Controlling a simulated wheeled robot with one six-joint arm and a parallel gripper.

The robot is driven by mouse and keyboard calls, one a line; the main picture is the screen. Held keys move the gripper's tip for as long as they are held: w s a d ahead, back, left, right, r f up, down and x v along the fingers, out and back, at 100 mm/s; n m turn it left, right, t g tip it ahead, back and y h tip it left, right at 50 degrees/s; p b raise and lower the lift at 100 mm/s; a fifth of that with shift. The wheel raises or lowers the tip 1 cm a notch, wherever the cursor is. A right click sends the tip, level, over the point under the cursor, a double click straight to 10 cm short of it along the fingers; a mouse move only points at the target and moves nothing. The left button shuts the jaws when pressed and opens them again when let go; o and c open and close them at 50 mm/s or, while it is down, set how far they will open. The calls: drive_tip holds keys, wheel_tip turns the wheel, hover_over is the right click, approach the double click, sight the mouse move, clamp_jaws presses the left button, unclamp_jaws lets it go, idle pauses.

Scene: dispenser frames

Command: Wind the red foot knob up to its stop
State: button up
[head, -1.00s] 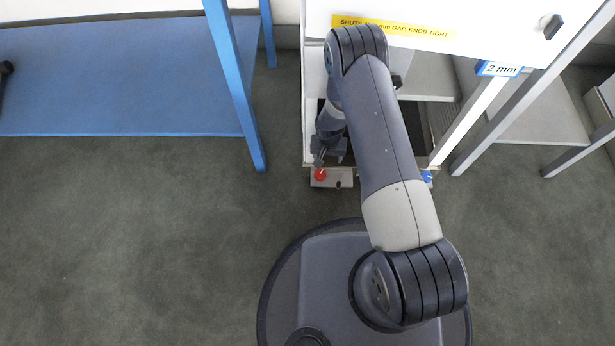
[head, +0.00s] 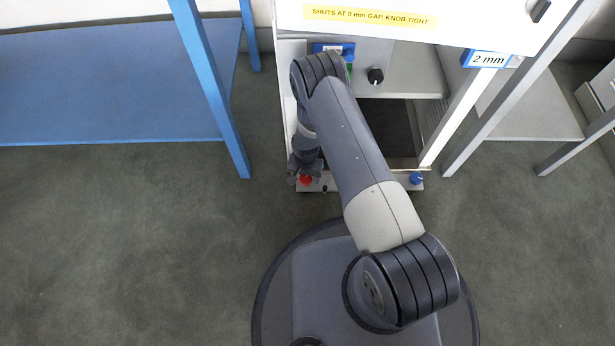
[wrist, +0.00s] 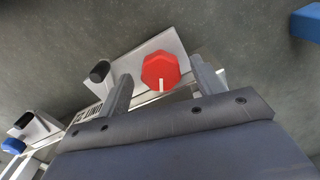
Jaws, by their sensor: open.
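The red foot knob (head: 306,180) sits at the left end of the pale foot bar (head: 344,186) of the dispenser frame, partly covered by my gripper (head: 304,168) in the head view. In the wrist view the red knob (wrist: 160,68) is faceted and carries a white mark on its lower edge. My gripper (wrist: 160,78) is open, with one finger on each side of the knob. A gap shows between the left finger and the knob; the right finger is close to it, and I cannot tell whether it touches.
A blue knob (head: 416,178) sits at the bar's right end. A black knob (head: 375,76) is higher on the frame, below a white panel (head: 460,28). A black part (wrist: 100,72) stands beside the red knob. A blue table (head: 110,95) is left; floor in front is clear.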

drive_tip(key=shift+f, duration=0.4)
drive_tip(key=shift+c, duration=0.2)
drive_tip(key=c, duration=0.9)
